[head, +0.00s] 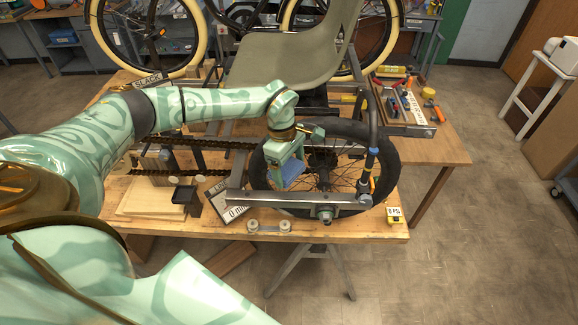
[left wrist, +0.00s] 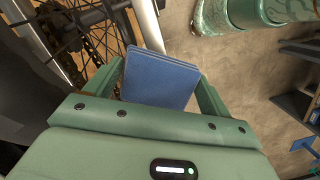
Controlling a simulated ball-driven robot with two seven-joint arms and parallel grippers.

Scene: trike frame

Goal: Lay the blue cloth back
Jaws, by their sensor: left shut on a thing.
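The blue cloth (left wrist: 160,78) is a flat folded pad between the two fingers of my left gripper (left wrist: 162,92) in the left wrist view. In the head view my left gripper (head: 288,172) points down with the blue cloth (head: 291,175) in it. It is in front of the spoked wheel (head: 385,160) at the front of the trike, above the grey metal frame bar (head: 300,200). The gripper is shut on the cloth. I cannot tell whether the cloth touches the wheel or the bar. My right gripper is not in view.
A tool tray (head: 408,112) is at the back right. Bare floor lies to the right.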

